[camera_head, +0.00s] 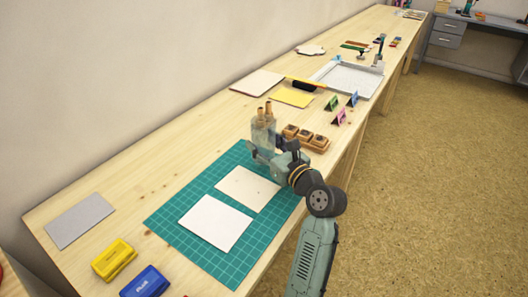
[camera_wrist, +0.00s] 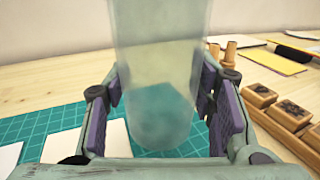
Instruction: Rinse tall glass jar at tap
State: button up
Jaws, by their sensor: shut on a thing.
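A tall clear glass jar (camera_wrist: 158,65) stands upright between the fingers of my gripper (camera_wrist: 160,112) in the wrist view. The purple finger pads sit on both sides of it, and the gripper is shut on it. The green mat shows through its lower part. In the head view the jar (camera_head: 258,135) is a pale, see-through shape at my gripper (camera_head: 264,150), near the mat's far corner. I cannot tell whether its bottom touches the table. I see no tap in either view.
Wooden handles (camera_wrist: 222,48) stand just behind the jar. A wooden stamp row (camera_head: 307,137) is close at right. The green cutting mat (camera_head: 165,217) holds two pale sheets. Yellow (camera_head: 114,258) and blue (camera_head: 146,283) boxes are near left.

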aim_at(264, 153)
jog(key=shift+f, duration=1.7)
jog(key=shift+f, duration=0.15)
jog(key=o, duration=1.4)
jog(key=shift+r, duration=0.2)
jog(key=b+v, duration=0.1)
jog(key=v, duration=1)
jog(key=shift+s+d+f, duration=0.1)
jog(key=shift+s+d, duration=0.1)
jog(key=shift+d, duration=0.05)
jog(key=shift+s, duration=0.25)
jog(key=shift+c, duration=0.4)
